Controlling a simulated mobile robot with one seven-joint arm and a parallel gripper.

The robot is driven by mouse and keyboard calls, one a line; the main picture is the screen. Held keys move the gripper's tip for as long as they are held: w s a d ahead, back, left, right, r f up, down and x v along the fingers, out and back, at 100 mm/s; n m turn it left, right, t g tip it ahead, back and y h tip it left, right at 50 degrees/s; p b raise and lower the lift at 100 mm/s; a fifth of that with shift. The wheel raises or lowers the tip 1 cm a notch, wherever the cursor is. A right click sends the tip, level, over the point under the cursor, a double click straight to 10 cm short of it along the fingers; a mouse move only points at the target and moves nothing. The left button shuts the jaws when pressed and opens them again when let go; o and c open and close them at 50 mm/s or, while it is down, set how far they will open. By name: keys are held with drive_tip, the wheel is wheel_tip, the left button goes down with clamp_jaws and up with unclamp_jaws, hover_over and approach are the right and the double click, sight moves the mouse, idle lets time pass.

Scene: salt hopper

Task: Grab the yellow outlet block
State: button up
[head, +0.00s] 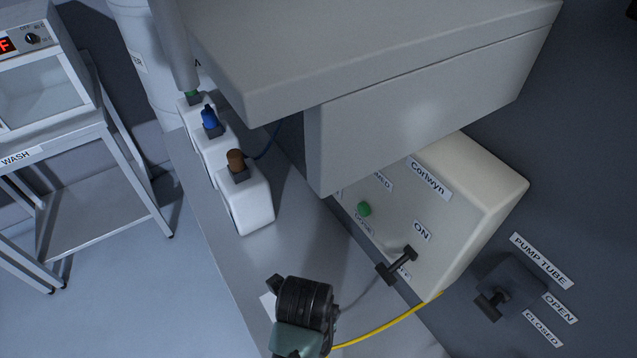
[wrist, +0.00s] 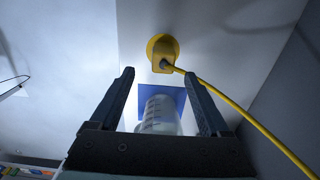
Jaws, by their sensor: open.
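The yellow outlet block (wrist: 161,51) shows in the wrist view on a pale surface, beyond my fingertips and almost centred between them. It has a rounded yellow part and a squarer part with a grey plug. A yellow cable (wrist: 235,107) runs from it to the lower right. My gripper (wrist: 159,74) is open, its two dark fingers apart, and neither touches the block. In the head view the block cannot be made out; only a yellow cable (head: 390,322) shows near the bottom. I cannot make out my gripper there.
A clear graduated beaker (wrist: 160,114) by a blue square (wrist: 178,98) appears between the fingers. The head view shows a cream Corlwyn box (head: 470,200) with a dark lever (head: 397,265), white blocks with coloured knobs (head: 247,205), and a dark ribbed cylinder (head: 305,302).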

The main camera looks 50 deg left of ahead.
wheel_tip(320, 180, down, 4)
drive_tip(key=shift+s, duration=0.1)
drive_tip(key=shift+w+f+p, duration=0.2)
drive_tip(key=shift+f+p, duration=0.2)
drive_tip(key=shift+f, duration=1.05)
drive_tip(key=shift+w+f+p, duration=0.15)
drive_tip(key=shift+f+p, duration=0.25)
drive_tip(key=shift+f, duration=1)
drive_tip(key=shift+c, duration=0.3)
clamp_jaws()
